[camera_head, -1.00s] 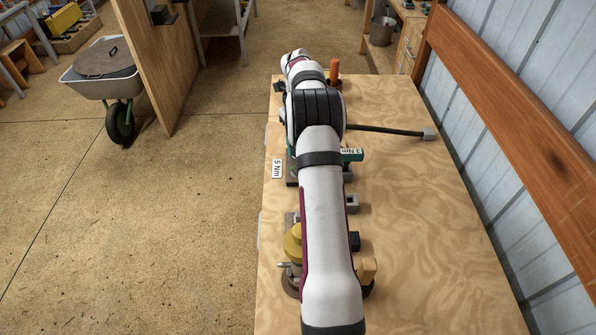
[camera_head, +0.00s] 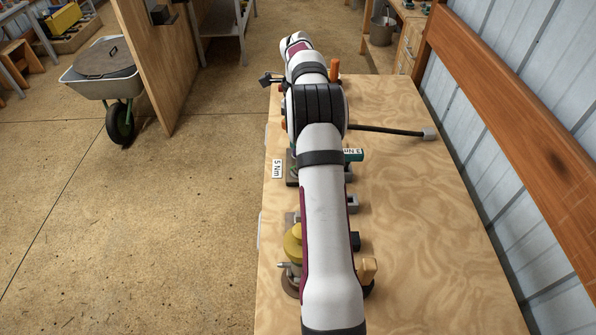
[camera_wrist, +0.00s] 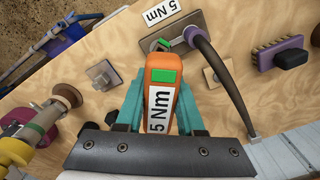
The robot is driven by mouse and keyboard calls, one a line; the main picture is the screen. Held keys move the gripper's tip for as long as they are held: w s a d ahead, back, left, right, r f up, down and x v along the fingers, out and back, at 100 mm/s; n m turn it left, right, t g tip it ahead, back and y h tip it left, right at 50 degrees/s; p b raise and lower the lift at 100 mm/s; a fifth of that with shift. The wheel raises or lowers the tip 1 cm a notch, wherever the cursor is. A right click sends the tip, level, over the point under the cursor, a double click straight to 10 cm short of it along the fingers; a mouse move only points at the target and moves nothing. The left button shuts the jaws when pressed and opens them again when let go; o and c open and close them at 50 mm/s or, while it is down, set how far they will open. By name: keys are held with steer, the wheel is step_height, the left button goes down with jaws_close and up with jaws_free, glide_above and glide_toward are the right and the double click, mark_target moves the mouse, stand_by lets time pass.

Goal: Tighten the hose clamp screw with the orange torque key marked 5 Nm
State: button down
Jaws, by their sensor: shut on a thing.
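In the wrist view, the orange torque key (camera_wrist: 157,88) stands between the teal fingers of my gripper (camera_wrist: 160,108). My gripper is shut on it. The key bears a white label reading 5 Nm and a green patch. Beyond its far end is a grey-brown plate (camera_wrist: 190,30) with a small green piece and a 5 Nm tag beside it. A dark hose (camera_wrist: 217,70) rises from this plate and curves to the right. I cannot make out the clamp screw clearly, nor whether the key touches anything. In the head view, my arm hides the key; the hose (camera_head: 385,130) sticks out right.
A purple brush (camera_wrist: 280,55) lies to the right in the wrist view. The right side of the wooden bench (camera_head: 430,230) is clear.

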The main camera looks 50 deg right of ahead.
steer(key=n, duration=0.6)
stand_by(0.4)
steer(key=shift+w+a+r+n, duration=0.2)
steer(key=shift+a+n, duration=0.1)
steer(key=shift+n, duration=0.1)
steer(key=w+a+r+n, duration=0.1)
steer(key=a+r+n, duration=0.2)
steer(key=a+n, duration=0.15)
steer(key=w+a+r+n, duration=0.2)
steer(key=a+r+n, duration=0.1)
steer(key=a, duration=0.3)
steer(key=s+a+r+n, duration=0.2)
steer(key=s+a+n, duration=0.1)
steer(key=a+n, duration=0.3)
steer(key=s+a+r+n, duration=0.2)
steer(key=a+n, duration=0.4)
steer(key=a, duration=0.4)
steer(key=s+a+r+n, duration=0.3)
steer(key=a+r+n, duration=0.1)
steer(key=a+n, duration=0.3)
steer(key=shift+s+a, duration=0.35)
steer(key=shift+a, duration=0.3)
